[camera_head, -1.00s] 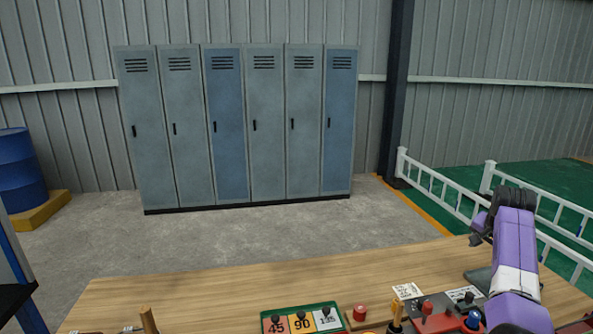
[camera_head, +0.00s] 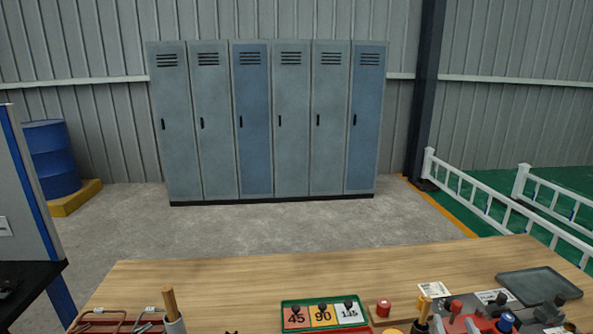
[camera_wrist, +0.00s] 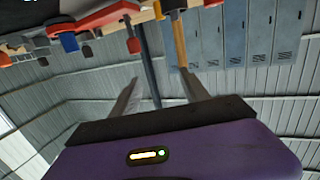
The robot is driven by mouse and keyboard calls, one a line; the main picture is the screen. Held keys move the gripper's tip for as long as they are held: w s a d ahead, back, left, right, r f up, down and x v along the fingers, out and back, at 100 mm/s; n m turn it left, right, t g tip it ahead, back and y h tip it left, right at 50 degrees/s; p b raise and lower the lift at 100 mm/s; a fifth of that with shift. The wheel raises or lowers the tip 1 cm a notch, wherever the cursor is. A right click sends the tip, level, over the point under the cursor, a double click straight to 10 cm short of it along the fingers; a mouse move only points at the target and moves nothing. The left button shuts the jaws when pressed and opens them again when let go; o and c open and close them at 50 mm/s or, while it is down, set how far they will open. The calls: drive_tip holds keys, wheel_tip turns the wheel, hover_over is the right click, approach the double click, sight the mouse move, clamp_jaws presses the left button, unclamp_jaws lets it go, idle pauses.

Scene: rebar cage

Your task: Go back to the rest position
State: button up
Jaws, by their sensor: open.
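My gripper (camera_wrist: 160,92) shows in the wrist view with its two grey fingers apart and nothing between them. Its purple body fills the bottom of that view. The wrist view is tilted, with the lockers and the tabletop items at the top. In the head view my arm and gripper are out of sight. The wooden workbench (camera_head: 220,278) spans the bottom of the head view. On it are a green-framed tray (camera_head: 283,327) with cards marked 45, 90 and 135, a red button (camera_head: 383,308), a grey plate (camera_head: 538,287) and a wooden-handled tool (camera_head: 170,303).
A row of lockers (camera_head: 270,120) stands against the back wall. A blue barrel (camera_head: 52,160) is at left, and white railings (camera_head: 490,205) are at right. A dark side table (camera_head: 30,285) stands at lower left. The bench's back middle is clear.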

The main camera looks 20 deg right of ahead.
drive_tip(key=s+a+n+t+y+b, duration=0.35)
drive_tip(key=s+a+n+y, duration=0.2)
drive_tip(key=s+a, duration=1.55)
drive_tip(key=s+a+f+g+y+b, duration=0.2)
drive_tip(key=s+a+f+g+y, duration=0.1)
drive_tip(key=s+a, duration=0.5)
drive_tip(key=shift+s+a+n, duration=0.35)
drive_tip(key=shift+s, duration=0.9)
